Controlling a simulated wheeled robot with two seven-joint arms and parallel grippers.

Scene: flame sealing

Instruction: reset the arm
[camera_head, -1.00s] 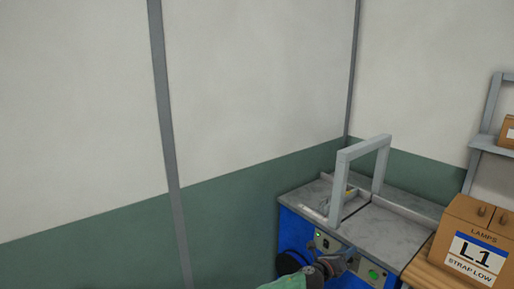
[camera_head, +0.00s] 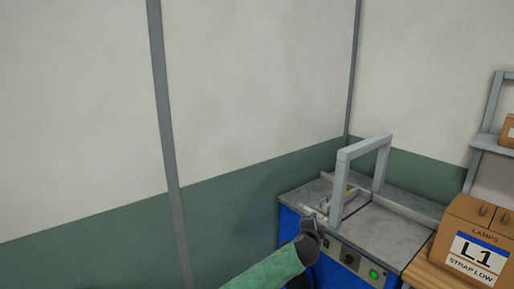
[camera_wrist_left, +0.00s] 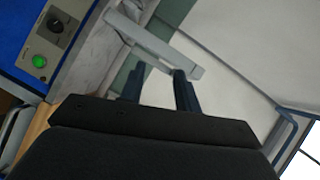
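My left gripper (camera_wrist_left: 160,74) shows in the left wrist view with two dark fingers apart and nothing between them. In the head view my left arm comes in from the bottom with a green sleeve, and its dark wrist end is at the front left edge of the strapping machine (camera_head: 403,236). I cannot tell there whether it touches the machine. The machine has a grey top, a blue body and a grey arch (camera_head: 344,182). The arch also shows beyond the fingers in the left wrist view (camera_wrist_left: 150,40). My right gripper is not in view.
A cardboard box (camera_head: 474,246) labelled L1 LAMPS, STRAP LOW stands on a wooden surface at the right. A grey shelf frame (camera_head: 488,143) holds another box (camera_head: 508,130). The machine's front has a green button (camera_head: 374,274). The wall side at left is clear.

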